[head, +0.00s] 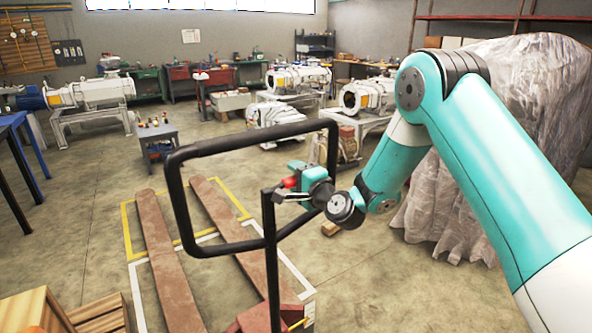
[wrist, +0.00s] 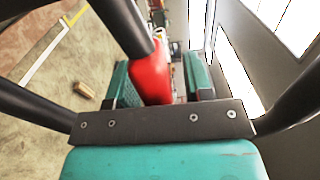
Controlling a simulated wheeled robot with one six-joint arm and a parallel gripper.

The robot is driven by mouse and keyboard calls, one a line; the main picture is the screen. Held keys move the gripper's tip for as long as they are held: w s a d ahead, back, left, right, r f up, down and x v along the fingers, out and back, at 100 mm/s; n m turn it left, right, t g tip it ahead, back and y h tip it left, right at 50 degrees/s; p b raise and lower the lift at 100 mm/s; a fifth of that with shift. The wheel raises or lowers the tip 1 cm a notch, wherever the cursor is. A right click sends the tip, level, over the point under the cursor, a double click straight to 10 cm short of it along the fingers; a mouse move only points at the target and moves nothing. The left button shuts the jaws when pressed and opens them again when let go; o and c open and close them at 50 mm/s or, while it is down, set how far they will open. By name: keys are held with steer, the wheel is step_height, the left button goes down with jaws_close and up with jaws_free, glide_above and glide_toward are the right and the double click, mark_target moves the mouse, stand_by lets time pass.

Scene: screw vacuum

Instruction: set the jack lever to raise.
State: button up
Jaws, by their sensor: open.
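The jack lever is a red grip (head: 290,182) on the pallet jack's black loop handle (head: 176,195), near the handle's right side in the head view. My gripper (head: 297,184) is at the lever. In the wrist view the red lever (wrist: 150,78) stands between the two teal fingers of my open gripper (wrist: 160,76). It lies closer to the left finger, with a gap to the right one. I cannot tell whether it touches the left finger. The lever's exact setting cannot be told.
The jack's rusty forks (head: 162,250) lie on the floor within yellow and white lines. A wooden crate (head: 35,312) is at the lower left, and a plastic-wrapped bulk (head: 535,95) stands behind my arm. Machines and workbenches are far back.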

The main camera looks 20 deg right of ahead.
jaws_close()
steer(key=shift+f+m+b, duration=0.55)
steer(key=shift+f+m, duration=1)
steer(key=shift+m, duration=0.35)
jaws_free()
